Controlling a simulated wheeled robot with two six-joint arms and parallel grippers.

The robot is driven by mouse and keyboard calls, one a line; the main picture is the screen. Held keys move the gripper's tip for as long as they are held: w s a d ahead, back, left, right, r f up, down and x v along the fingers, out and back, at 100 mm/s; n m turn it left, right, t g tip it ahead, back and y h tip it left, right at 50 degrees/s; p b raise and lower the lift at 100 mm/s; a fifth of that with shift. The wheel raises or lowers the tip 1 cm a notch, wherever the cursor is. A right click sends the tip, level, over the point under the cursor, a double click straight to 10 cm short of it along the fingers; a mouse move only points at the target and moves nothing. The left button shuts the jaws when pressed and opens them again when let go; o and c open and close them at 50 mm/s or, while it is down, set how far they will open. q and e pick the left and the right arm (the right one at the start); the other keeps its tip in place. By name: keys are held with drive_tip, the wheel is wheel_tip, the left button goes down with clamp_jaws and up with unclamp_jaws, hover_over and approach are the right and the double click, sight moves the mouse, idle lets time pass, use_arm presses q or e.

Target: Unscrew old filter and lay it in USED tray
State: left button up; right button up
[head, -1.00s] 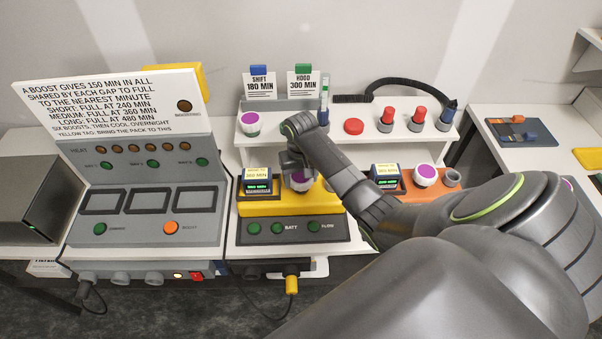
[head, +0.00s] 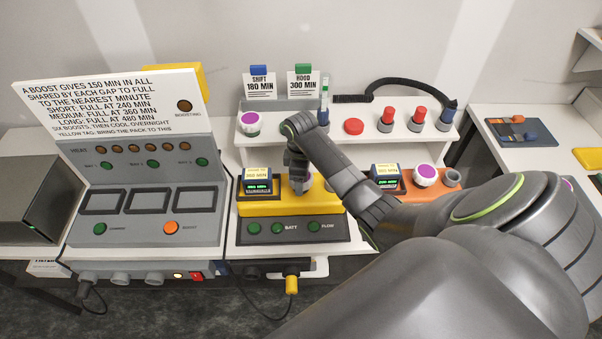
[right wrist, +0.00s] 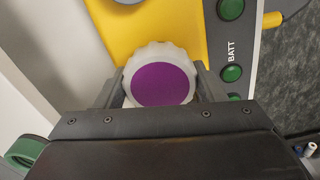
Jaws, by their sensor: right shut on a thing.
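The filter is a white ridged cap with a purple face (right wrist: 161,85), seated on the yellow unit (head: 265,208) on the bench. My right gripper (head: 299,188) reaches down over it, hiding it in the head view. In the right wrist view my right gripper (right wrist: 158,88) has one finger on each side of the cap and is shut on it. I can read no USED label on any tray. My left gripper is out of view.
Another purple-faced white cap (head: 425,175) sits on an orange unit (head: 436,191) at the right. A third (head: 249,119) stands on the white shelf (head: 345,136). A grey charger panel (head: 148,210) stands at the left. A dark mat (head: 540,138) lies on the right-hand table.

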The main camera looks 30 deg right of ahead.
drive_tip(key=shift+n, duration=1.4)
drive_tip(key=o, duration=1.1)
